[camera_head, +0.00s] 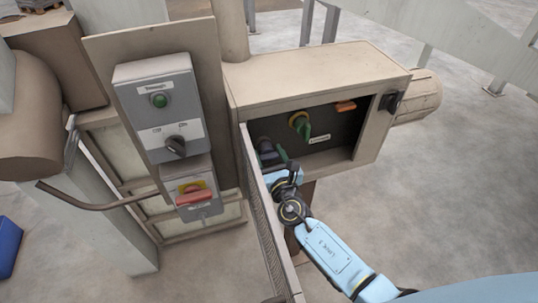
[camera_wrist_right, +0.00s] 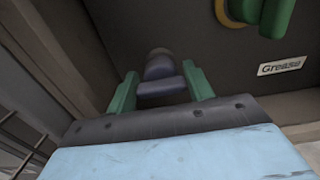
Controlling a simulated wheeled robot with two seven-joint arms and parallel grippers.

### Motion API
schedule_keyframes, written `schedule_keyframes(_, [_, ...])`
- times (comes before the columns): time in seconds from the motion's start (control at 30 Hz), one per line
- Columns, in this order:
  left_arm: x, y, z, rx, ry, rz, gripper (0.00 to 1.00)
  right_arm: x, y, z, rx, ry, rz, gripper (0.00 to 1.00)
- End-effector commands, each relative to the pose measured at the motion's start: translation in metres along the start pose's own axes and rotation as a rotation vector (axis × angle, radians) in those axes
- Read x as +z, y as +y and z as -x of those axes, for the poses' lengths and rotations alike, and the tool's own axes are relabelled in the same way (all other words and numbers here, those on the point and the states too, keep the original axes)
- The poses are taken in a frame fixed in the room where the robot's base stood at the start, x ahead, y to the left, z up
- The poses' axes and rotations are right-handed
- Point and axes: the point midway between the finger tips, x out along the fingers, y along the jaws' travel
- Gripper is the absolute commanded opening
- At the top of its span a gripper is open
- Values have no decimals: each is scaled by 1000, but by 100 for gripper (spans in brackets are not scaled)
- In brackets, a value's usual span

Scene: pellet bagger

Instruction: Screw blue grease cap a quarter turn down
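The blue grease cap (camera_head: 267,152) sits low at the left inside the open box, on its dark back panel. It is dark blue, with a wide bar across its near side. My right gripper (camera_head: 272,150) reaches into the box at the cap. The exact contact faces are in shadow. My left gripper is not in view.
A green handle on a yellow ring (camera_head: 300,124) is right of the cap, with a white label (camera_head: 319,139) below. The box's open mesh door (camera_head: 262,205) stands close left of my right arm. A control panel (camera_head: 160,110) with a red handle (camera_head: 194,197) is farther left.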

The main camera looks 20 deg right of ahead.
Motion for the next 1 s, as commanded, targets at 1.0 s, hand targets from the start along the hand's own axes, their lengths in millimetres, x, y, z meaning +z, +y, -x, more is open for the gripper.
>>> schedule_keyframes(1.0, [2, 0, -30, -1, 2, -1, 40, -2, -2, 0, 1, -2, -444, 28])
